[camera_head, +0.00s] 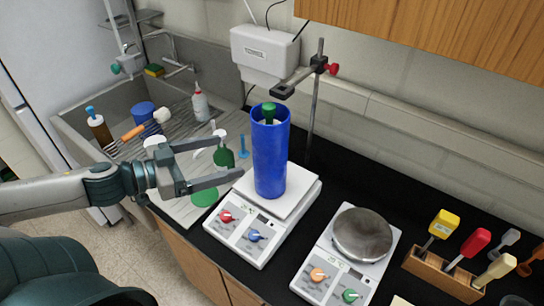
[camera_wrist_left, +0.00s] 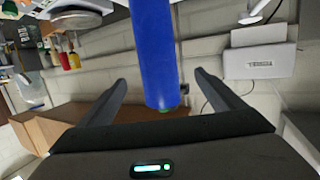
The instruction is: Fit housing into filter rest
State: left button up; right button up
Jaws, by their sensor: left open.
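A tall blue cylinder (camera_head: 270,160), which looks like the housing, stands upright on the white plate of the left scale (camera_head: 248,236). A green knob (camera_head: 269,111) shows at its top. My left gripper (camera_head: 231,156) is open and empty, just left of the cylinder, with its fingers pointing at it. In the left wrist view the cylinder (camera_wrist_left: 154,50) lies in line with the gap between the open fingers (camera_wrist_left: 160,82). A clamp arm (camera_head: 290,84) on a metal stand reaches out behind and above the cylinder; it may be the filter rest, but I cannot tell. My right gripper is not in view.
A second scale (camera_head: 346,260) with a round metal pan stands to the right. A wooden rack (camera_head: 442,273) with coloured-handled tools is further right. A green bottle (camera_head: 223,153) stands close behind my left gripper. A sink (camera_head: 84,128) is at the left.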

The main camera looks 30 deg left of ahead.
aim_at(254, 149)
pick_arm(q)
jog(key=shift+x, duration=2.5)
jog(key=shift+b+x, duration=0.8)
jog(key=shift+x, duration=0.5)
jog(key=shift+w+f+b, duration=0.15)
jog(key=shift+f+b, duration=0.15)
jog(key=shift+b, duration=0.2)
jog(key=w+b, duration=0.1)
jog(key=b, duration=0.2)
jog(key=shift+d, duration=0.35)
jog(key=b, duration=0.3)
jog(key=shift+w+d+f+b, duration=0.1)
jog(key=shift+w+d+b, duration=0.1)
jog(key=shift+w+b, duration=0.15)
jog(key=shift+w+r+p, duration=0.25)
jog(key=shift+p, duration=0.55)
jog(key=shift+w+d+f+p, duration=0.1)
jog(key=shift+w+d+p, duration=0.35)
jog(key=shift+p, duration=0.45)
jog(key=shift+w+d+f+p, duration=0.1)
jog(key=shift+w+f+p, duration=0.1)
jog(key=shift+w+p, duration=0.15)
jog(key=shift+f, duration=0.15)
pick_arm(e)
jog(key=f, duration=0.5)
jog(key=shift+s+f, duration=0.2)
